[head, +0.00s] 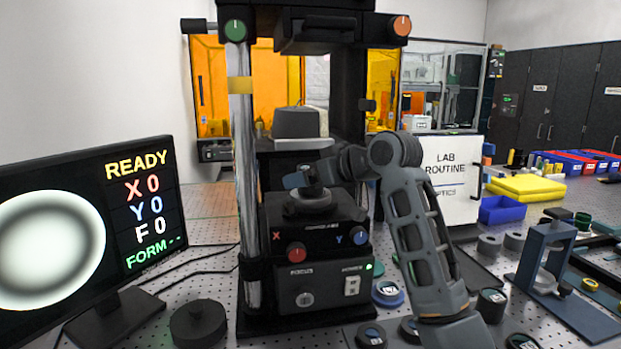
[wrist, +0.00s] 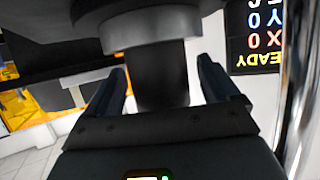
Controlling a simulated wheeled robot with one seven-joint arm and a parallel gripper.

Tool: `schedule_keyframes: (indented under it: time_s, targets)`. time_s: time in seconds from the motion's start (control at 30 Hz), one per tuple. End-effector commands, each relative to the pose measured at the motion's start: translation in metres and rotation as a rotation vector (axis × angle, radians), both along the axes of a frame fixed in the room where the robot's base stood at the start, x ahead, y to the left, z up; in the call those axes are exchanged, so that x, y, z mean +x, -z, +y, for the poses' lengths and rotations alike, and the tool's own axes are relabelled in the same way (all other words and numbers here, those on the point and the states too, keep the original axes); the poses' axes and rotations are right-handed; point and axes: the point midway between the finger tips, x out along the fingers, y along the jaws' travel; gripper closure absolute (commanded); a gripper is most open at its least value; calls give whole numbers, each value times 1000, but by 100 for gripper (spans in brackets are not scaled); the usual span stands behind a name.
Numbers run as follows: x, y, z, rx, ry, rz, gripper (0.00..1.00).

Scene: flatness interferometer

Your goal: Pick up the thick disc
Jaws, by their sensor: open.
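A round grey disc (head: 310,200) sits on the black instrument's stage, below my gripper (head: 308,178). In the wrist view, which is upside down, a dark cylindrical part (wrist: 160,78) with a paler grey band stands between the two fingers of my gripper (wrist: 165,88). The fingers are open, with a narrow gap on each side of it. I cannot tell which of these is the thick disc of the task.
The interferometer (head: 300,285) has a chrome column (head: 243,150) left of my gripper. A monitor (head: 90,240) reading READY stands at left. Several small discs, a blue bin (head: 502,210) and a blue-grey frame (head: 545,260) crowd the table at right.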

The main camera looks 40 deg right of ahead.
Motion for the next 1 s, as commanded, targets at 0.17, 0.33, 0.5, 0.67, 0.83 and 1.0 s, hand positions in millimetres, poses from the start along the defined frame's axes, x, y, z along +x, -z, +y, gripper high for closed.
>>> schedule_keyframes:
  time_s: [0.17,0.33,0.5,0.67,0.83,1.0]
  targets:
    - [0,0,0,0,0,0,20]
    - [0,0,0,0,0,0,37]
    - [0,0,0,0,0,0,53]
    - [0,0,0,0,-1,0,68]
    - [0,-1,0,0,0,-2,79]
    - [0,-1,0,0,0,-2,79]
